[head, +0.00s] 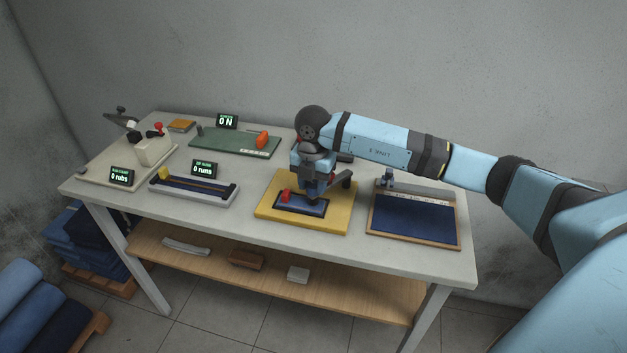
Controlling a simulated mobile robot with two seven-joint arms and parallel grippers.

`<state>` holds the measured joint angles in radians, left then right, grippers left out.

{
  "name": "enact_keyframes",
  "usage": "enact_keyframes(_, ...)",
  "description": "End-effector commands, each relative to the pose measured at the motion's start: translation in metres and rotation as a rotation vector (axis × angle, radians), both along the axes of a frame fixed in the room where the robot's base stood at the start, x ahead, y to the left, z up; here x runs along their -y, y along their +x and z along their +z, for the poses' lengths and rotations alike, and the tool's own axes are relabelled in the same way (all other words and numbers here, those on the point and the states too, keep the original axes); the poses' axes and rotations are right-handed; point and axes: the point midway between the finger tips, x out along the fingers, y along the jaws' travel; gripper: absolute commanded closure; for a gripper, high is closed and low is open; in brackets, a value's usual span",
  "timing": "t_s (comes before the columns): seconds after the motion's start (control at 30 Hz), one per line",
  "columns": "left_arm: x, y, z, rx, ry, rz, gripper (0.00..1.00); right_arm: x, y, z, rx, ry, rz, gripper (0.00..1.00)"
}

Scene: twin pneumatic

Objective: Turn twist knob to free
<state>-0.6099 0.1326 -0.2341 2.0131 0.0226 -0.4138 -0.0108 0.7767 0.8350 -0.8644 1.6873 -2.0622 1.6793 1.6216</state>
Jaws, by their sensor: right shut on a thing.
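A yellow board (268,209) lies on the table at centre right, with a dark-rimmed blue panel (316,208) on it. A small red block or button (286,196) stands at the panel's left end. My right gripper (310,195) points down over the middle of this panel, just right of the red part. It is shut on a small part there, seemingly the twist knob, which the fingers hide. The knob's angle cannot be seen. A dark lever-like piece sticks out to the right of the gripper. My left gripper is not in view.
A framed dark blue board (414,222) lies to the right. A slotted fixture (194,189), a green board (236,143) with an orange block and a cream block fixture (155,150) fill the left. Several small displays stand among them. The front table edge is clear.

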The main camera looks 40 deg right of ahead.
Motion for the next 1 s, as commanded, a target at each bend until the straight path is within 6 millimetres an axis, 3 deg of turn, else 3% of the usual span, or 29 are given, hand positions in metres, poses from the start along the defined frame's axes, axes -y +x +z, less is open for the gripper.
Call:
enact_keyframes(0.6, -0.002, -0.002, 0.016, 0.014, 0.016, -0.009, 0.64, -0.001, 0.003, 0.002, 0.001, 0.0, -0.555, 0.85)
enact_keyframes(1.0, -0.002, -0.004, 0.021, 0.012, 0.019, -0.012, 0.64, 0.0, 0.003, 0.001, 0.001, -0.001, -0.755, 0.85)
